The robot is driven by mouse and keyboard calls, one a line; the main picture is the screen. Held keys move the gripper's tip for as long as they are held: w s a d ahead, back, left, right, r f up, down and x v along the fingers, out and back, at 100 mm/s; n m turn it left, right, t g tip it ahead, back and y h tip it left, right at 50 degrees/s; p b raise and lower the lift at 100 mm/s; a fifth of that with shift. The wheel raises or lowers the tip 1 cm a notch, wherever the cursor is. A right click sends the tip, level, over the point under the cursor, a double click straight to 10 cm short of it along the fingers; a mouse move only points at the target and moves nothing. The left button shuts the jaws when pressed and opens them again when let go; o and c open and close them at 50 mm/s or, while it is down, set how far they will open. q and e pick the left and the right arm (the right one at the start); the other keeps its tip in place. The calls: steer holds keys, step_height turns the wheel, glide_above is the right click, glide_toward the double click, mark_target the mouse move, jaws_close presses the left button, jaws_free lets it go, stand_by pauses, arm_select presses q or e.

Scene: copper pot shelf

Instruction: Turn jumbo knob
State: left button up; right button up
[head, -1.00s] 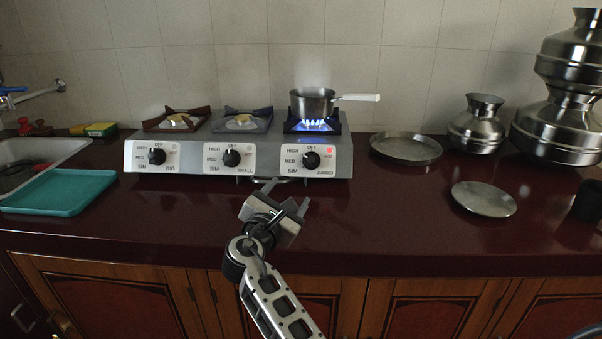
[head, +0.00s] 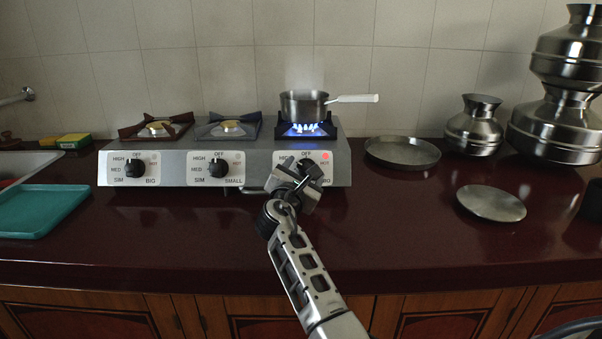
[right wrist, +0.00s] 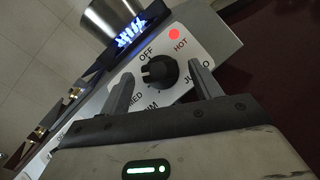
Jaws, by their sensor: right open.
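The jumbo knob (right wrist: 160,71) is a black dial on the white label at the right end of the stove (head: 228,155). My right gripper (head: 300,173) is in front of that label and partly hides it in the head view. In the right wrist view its jaws (right wrist: 160,83) are open, with one finger on each side of the knob. I see a gap beside the knob; contact is not clear. The red HOT light (right wrist: 175,34) is lit. A small pan (head: 304,104) stands over a blue flame on the jumbo burner (head: 307,129). My left gripper is not in view.
The small knob (head: 217,169) and big knob (head: 135,169) sit farther left. A teal tray (head: 40,210) is at the left by the sink. A flat plate (head: 403,152), a lid (head: 491,203) and metal pots (head: 473,127) are to the right. The counter front is clear.

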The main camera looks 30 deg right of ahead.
steer(key=shift+w+d, duration=0.15)
steer(key=shift+d, duration=0.05)
steer(key=c, duration=1)
